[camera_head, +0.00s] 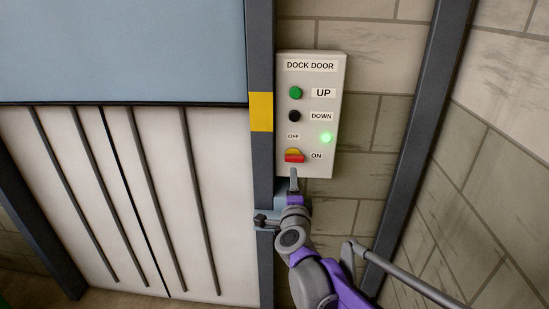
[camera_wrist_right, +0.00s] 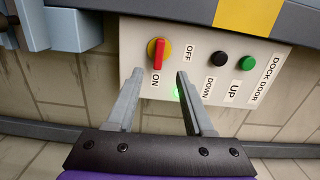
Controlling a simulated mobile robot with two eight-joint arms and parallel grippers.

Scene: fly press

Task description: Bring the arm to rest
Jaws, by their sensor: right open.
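My right gripper (camera_head: 293,181) is at the lower edge of the dock door control box (camera_head: 312,77), just below its rotary switch (camera_head: 294,156). In the right wrist view the gripper (camera_wrist_right: 159,78) is open, with two grey fingers apart and nothing between them. The switch also shows there (camera_wrist_right: 157,53), a red handle on a yellow disc, beyond the fingertips. Its handle lies toward the ON label. I cannot tell if a finger touches the box. A green lamp (camera_head: 326,138) glows on the box. My left gripper is not in view.
The box has a green UP button (camera_head: 295,93) and a black DOWN button (camera_head: 295,116). A dark post (camera_head: 261,60) with a yellow band stands left of it, beside pale ribbed door panels (camera_head: 90,200). A blue-grey bracket (camera_head: 268,216) is close to my arm. Another dark post (camera_head: 420,130) stands right.

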